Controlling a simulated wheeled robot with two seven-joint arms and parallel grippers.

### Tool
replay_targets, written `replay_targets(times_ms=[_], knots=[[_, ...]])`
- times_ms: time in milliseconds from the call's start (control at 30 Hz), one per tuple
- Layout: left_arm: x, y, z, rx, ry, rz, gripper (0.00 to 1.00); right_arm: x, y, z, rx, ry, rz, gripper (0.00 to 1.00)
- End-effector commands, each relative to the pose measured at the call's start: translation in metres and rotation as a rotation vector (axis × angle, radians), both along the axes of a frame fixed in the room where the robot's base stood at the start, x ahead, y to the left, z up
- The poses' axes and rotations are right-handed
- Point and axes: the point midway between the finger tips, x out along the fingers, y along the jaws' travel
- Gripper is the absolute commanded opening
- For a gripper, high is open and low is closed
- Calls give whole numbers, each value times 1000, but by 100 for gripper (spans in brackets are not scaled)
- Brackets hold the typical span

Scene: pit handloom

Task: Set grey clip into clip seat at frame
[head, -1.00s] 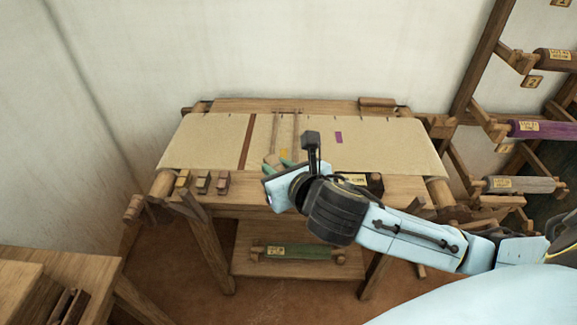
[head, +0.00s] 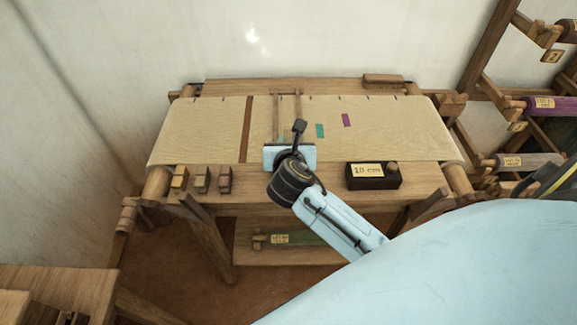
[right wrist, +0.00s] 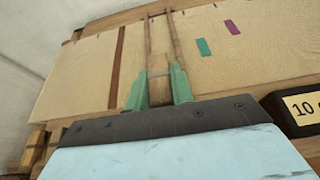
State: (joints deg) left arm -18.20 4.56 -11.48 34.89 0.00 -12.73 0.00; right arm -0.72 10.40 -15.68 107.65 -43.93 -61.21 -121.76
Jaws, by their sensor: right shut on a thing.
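My right gripper (right wrist: 160,92) is over the cloth on the loom, at the near ends of two thin upright-running sticks, the frame (right wrist: 160,35). Its green fingers are shut on a small brown wooden piece with a pale grey band (right wrist: 159,73). I cannot tell for sure whether this piece is the grey clip. In the head view my right gripper (head: 289,150) hides its fingertips and the held piece. The clip seat cannot be made out; the gripper may cover it. My left gripper is not in view.
The cloth (head: 205,130) carries a brown stripe, a teal patch (head: 320,130) and a purple patch (head: 346,120). A black box marked 10 cm (head: 373,177) stands on the front board to the right. Three small blocks (head: 202,180) sit at front left. A roll rack is right.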

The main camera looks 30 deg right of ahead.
Motion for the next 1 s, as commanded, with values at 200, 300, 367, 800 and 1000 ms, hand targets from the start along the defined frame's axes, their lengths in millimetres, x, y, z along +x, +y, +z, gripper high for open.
replay_targets(times_ms=[200,300,367,800,1000], knots=[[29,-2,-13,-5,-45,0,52,0,0,-37,0,0,1,1],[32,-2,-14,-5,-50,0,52,0,0,-43,0,-1,2,1],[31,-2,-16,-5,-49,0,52,0,0,-48,0,1,2,1],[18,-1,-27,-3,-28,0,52,0,1,-77,1,-2,4,1],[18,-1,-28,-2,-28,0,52,0,1,-80,0,-1,3,27]])
